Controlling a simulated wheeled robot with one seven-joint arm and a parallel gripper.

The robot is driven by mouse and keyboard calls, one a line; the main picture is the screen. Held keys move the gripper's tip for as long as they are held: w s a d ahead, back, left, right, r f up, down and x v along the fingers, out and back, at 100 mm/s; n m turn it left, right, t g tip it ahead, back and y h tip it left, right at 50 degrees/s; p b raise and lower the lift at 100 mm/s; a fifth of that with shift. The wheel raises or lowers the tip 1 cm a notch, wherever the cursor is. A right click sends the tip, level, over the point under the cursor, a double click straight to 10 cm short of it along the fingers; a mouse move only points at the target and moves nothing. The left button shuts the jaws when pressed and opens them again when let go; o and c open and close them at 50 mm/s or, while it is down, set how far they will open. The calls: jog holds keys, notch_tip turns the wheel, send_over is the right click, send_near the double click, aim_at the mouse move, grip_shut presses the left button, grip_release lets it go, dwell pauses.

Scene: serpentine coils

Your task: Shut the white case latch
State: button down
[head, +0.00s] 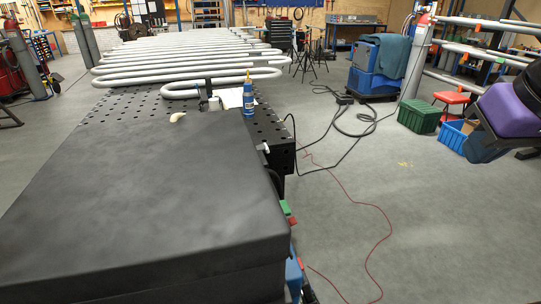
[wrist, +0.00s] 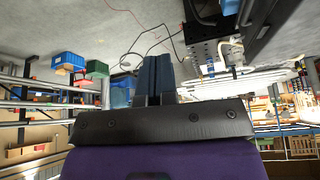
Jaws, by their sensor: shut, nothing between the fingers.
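A large black case (head: 140,190) fills the lower left of the head view, its lid down. A small white piece, apparently the white latch (head: 265,147), sticks out at its far right side; its exact position is too small to tell. My gripper, with dark fingers (wrist: 155,60) together and empty, points over open floor. In the head view my purple wrist (head: 512,103) is at the far right, well apart from the case.
A green piece (head: 285,207) and a red piece (head: 292,220) sit along the case's right side. A perforated black table (head: 130,100) with silver coils and a blue bottle (head: 248,97) lies behind. Cables cross the floor. Green (head: 419,116) and blue crates stand near my wrist.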

jog(key=w+a+f+m+g+y, duration=0.25)
jog(key=w+a+f+g, duration=0.2)
jog(key=w, duration=0.55)
jog(key=w+a+f+m+g+y, duration=0.25)
jog(key=w+a+f, duration=0.2)
jog(key=w, duration=0.45)
jog(key=w+a+f+m+g+y, duration=0.1)
jog(key=w+a+f+g+y, duration=0.3)
jog(key=w, duration=0.6)
jog(key=w+f+m+y, duration=0.5)
jog(key=w+f+y, duration=0.2)
jog(key=f, duration=0.5)
jog(key=w+a+f+m+t+y, duration=0.1)
jog(key=w+f+m+y, duration=0.3)
jog(key=w+f+y, duration=0.3)
notch_tip(320, 180, down, 5)
jog(key=shift+w+a+f+m+y, duration=0.1)
jog(key=shift+w+a+m+y, duration=0.25)
jog(key=shift+w, duration=0.65)
